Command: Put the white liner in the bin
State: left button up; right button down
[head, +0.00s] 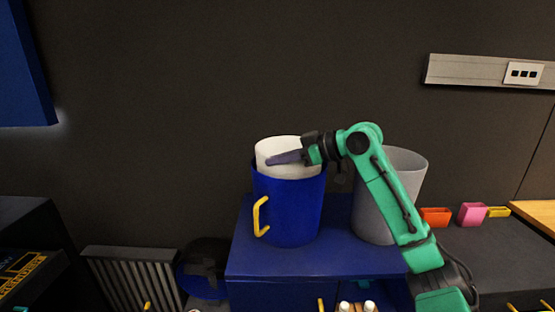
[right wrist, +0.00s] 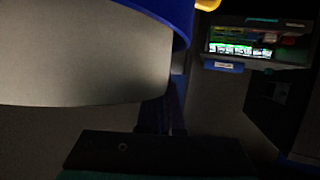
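The white liner (head: 278,146) sits in the mouth of the blue bin (head: 290,215), its upper part standing above the bin's rim. The bin has a yellow handle and stands on a blue cabinet top. My right gripper (head: 285,157) reaches in from the right, its dark purple fingers lying across the liner's upper part. I cannot tell whether they grip its wall. In the right wrist view the liner's pale wall (right wrist: 85,55) fills the upper left, with the bin's blue edge (right wrist: 181,22) beside it. My left gripper is not in view.
A grey bin (head: 405,165) stands right of the blue bin, behind my right arm. The blue cabinet top (head: 255,262) has free room in front. A ribbed radiator (head: 130,275) is at lower left. Small orange (head: 435,217) and pink (head: 472,214) containers sit at right.

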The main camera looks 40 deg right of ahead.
jog(key=shift+f+b, duration=0.85)
jog(key=shift+f, duration=0.25)
jog(key=c, duration=1)
grip_release()
jog(key=shift+r, duration=0.1)
jog(key=shift+s+d, duration=0.1)
jog(key=shift+s, duration=0.05)
jog(key=b+v, duration=0.3)
jog(key=v, duration=1.1)
